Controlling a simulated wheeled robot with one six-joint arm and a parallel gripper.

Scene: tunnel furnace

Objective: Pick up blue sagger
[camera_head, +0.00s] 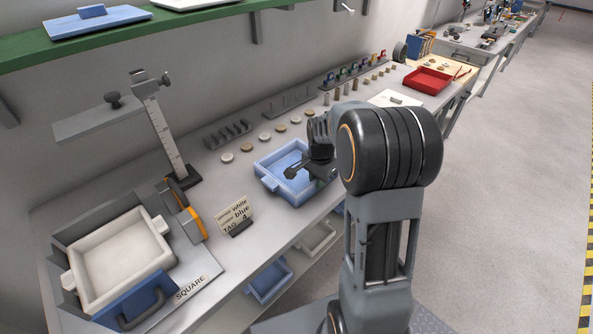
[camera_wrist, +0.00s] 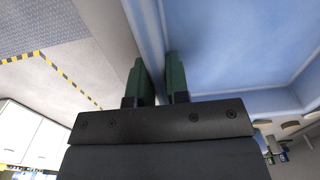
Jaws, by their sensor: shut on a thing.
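The blue sagger (camera_head: 276,187) is an open, square tray on the workbench, with a small lug at its left side. In the wrist view its light blue inside (camera_wrist: 240,50) fills the right half. My gripper (camera_wrist: 155,62) is shut on the sagger's wall, with one green finger outside and one inside. In the head view my gripper (camera_head: 308,165) reaches over the sagger's right part and hides some of it. I cannot tell whether the sagger touches the bench.
A white sagger (camera_head: 163,226) sits in a grey and blue holder at the left. A tag sign (camera_head: 233,214) and a height gauge (camera_head: 165,130) stand nearby. Small discs and weights line the wall. Blue (camera_head: 270,281) and white (camera_head: 316,238) trays sit below. A red tray (camera_head: 428,80) is farther back.

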